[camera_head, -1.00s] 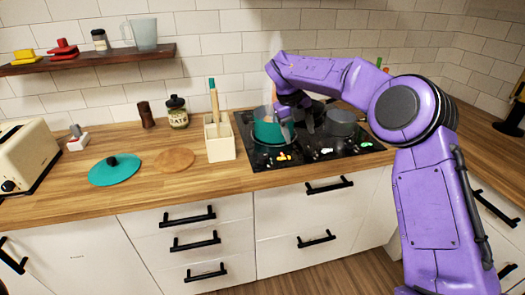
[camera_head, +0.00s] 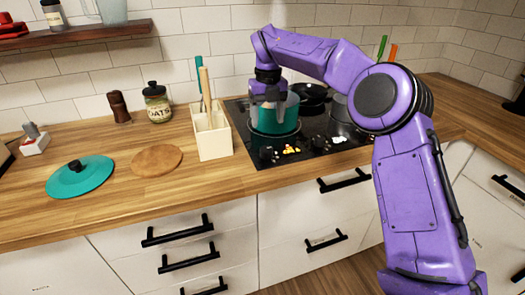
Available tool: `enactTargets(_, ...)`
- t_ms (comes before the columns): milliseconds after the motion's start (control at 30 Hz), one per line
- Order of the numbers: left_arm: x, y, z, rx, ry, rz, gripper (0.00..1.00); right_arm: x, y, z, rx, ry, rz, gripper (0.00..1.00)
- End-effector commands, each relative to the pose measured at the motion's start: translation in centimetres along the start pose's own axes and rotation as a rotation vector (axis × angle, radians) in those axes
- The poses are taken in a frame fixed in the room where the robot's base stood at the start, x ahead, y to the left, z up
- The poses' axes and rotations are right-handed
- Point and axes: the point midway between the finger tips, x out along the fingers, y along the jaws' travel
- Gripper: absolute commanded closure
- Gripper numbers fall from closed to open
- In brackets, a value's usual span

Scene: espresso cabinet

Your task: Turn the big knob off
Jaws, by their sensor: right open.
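The black cooktop (camera_head: 252,135) is set in the wooden counter. Small dark knobs sit along its front edge, one at the left (camera_head: 266,153) and others further right; which is the big one is too small to tell. Colored marks (camera_head: 291,150) show between them. A teal pot (camera_head: 288,122) stands on the cooktop behind the knobs. My right gripper (camera_head: 268,103) is open, fingers pointing down, in front of the pot's left part. It is above the knobs and apart from them. My left gripper is out of view.
A cream utensil holder (camera_head: 213,137) stands just left of the cooktop. Further left are a round wooden board (camera_head: 157,160) and a teal lid (camera_head: 80,180). Darker pans (camera_head: 311,97) stand behind the pot.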

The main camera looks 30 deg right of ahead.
Motion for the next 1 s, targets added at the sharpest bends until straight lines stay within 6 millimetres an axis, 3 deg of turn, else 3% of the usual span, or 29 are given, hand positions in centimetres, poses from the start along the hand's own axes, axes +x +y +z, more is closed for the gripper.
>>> enactTargets(500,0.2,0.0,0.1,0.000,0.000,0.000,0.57,9.4,0.0,-0.1,0.000,0.003,-0.002,0.31)
enactTargets(867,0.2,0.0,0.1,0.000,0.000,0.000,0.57,10.6,0.0,0.0,0.000,0.001,0.000,0.31)
enactTargets(933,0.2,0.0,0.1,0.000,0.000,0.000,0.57,10.5,0.0,0.0,0.000,0.001,0.000,0.47)
enactTargets(1000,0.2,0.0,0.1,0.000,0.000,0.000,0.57,10.5,0.0,0.0,0.000,0.001,0.000,0.70)
